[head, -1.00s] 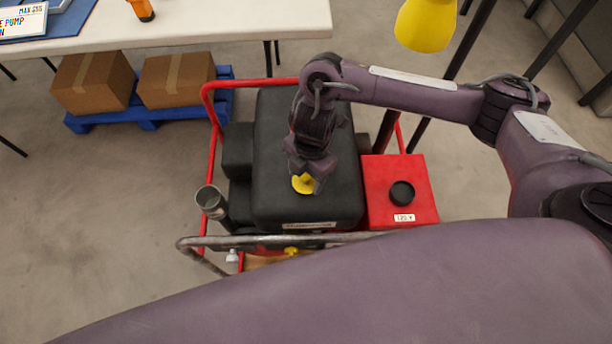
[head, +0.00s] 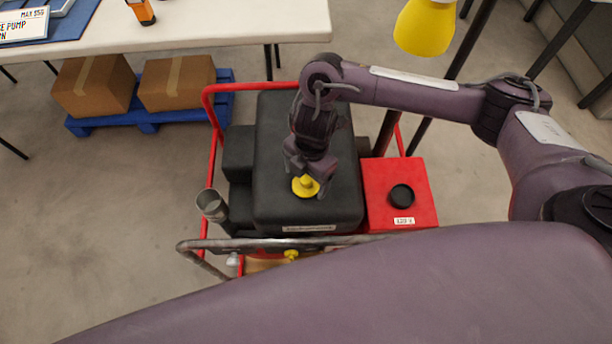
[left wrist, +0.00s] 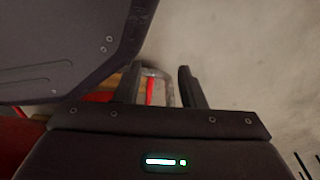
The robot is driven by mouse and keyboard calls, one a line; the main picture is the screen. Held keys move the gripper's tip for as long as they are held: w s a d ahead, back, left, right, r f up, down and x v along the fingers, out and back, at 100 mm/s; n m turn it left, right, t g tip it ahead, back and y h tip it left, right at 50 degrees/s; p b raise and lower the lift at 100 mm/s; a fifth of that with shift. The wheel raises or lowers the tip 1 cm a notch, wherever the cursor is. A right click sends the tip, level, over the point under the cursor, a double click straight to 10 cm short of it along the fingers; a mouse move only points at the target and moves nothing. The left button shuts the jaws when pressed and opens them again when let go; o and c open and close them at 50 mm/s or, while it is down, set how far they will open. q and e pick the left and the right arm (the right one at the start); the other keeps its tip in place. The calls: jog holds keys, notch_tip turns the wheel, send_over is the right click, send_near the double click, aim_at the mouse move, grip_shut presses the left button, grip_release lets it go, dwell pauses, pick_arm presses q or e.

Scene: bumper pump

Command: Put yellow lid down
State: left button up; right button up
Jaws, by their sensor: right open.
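The yellow lid (head: 304,187) lies on the black top (head: 285,125) of the red-framed pump, near its front edge. It looks flat, with a raised knob at its middle. My right gripper (head: 308,180) is directly over the lid, open, with its fingers apart around the knob. Whether a finger touches the lid is unclear. My left gripper (left wrist: 160,88) is seen only in the left wrist view, with its two fingers apart and nothing between them; a metal bar and a red tube show beyond.
A red box with a black cap (head: 401,195) is at the pump's right. A metal funnel-like pipe (head: 211,204) stands at its left, and a grey handle bar (head: 290,243) crosses the front. A white table (head: 230,22) and a blue pallet (head: 148,122) with boxes are behind.

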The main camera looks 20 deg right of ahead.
pick_arm(q)
jog(key=s+a+p, duration=0.1)
jog(key=s+p, duration=0.2)
jog(key=s, duration=0.4)
jog(key=shift+s+a+r+g, duration=0.15)
jog(key=shift+s+a+g, duration=0.15)
jog(key=shift+s, duration=0.1)
pick_arm(e)
notch_tip(320, 180, up, 11)
jog(key=d, duration=0.1)
jog(key=shift+w, duration=0.3)
